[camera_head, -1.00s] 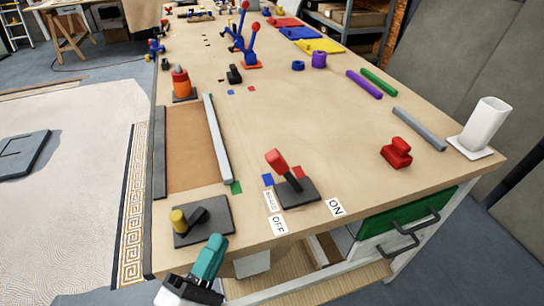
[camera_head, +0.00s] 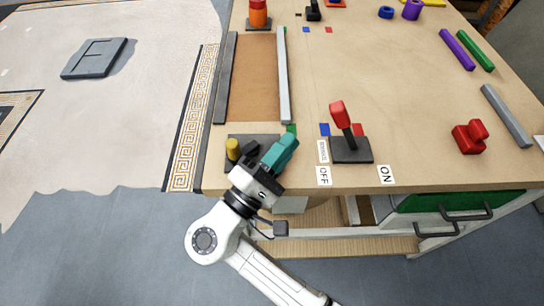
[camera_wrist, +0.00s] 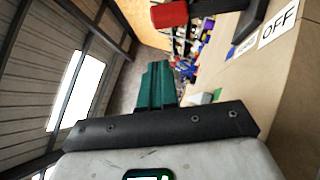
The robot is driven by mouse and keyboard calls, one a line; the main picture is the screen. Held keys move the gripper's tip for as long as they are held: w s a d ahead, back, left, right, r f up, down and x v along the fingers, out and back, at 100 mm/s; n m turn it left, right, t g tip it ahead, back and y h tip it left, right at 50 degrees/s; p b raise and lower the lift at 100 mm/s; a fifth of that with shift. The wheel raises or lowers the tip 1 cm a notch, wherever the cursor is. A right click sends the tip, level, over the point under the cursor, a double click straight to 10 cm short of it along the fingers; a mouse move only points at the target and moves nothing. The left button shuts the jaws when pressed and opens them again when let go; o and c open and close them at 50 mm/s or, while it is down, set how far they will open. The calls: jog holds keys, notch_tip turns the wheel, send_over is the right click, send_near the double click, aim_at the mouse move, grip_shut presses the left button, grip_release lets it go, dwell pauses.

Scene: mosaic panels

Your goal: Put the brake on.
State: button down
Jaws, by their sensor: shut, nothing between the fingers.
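The brake lever has a red handle (camera_head: 340,114) on a dark stem and a dark square base (camera_head: 350,151) near the bench's front edge. It leans to the left, the side of the OFF label (camera_head: 323,176); the ON label (camera_head: 386,175) lies to the right. My gripper (camera_head: 287,142) has teal fingers, shut and empty, left of the lever and apart from it. In the wrist view the shut fingers (camera_wrist: 157,68) point up the picture, with the red handle (camera_wrist: 169,14) beyond their tips and the OFF label (camera_wrist: 279,23) at the upper right.
A dark plate with a yellow knob (camera_head: 232,149) and a black piece lies behind my gripper, partly hidden. A grey bar (camera_head: 284,75) edges a brown panel behind it. A red block (camera_head: 470,137) stands right of the lever. Drawers with dark handles (camera_head: 466,213) are below the bench.

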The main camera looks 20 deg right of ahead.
aim_at(330, 111)
jog(key=p+x, duration=0.1)
jog(key=x, duration=0.2)
jog(key=shift+d+r, duration=0.2)
jog(key=shift+d, duration=0.05)
jog(key=shift+s+d+r+p, duration=0.2)
jog(key=shift+d+r+p, duration=0.05)
jog(key=shift+d, duration=0.25)
jog(key=shift+s+d+r+p, duration=0.15)
jog(key=shift+d+r+p, duration=0.1)
jog(key=shift+d, duration=0.25)
jog(key=shift+s+d+r+p, duration=0.2)
jog(key=shift+d+r, duration=0.05)
jog(key=shift+d, duration=0.3)
jog(key=shift+w+r, duration=0.1)
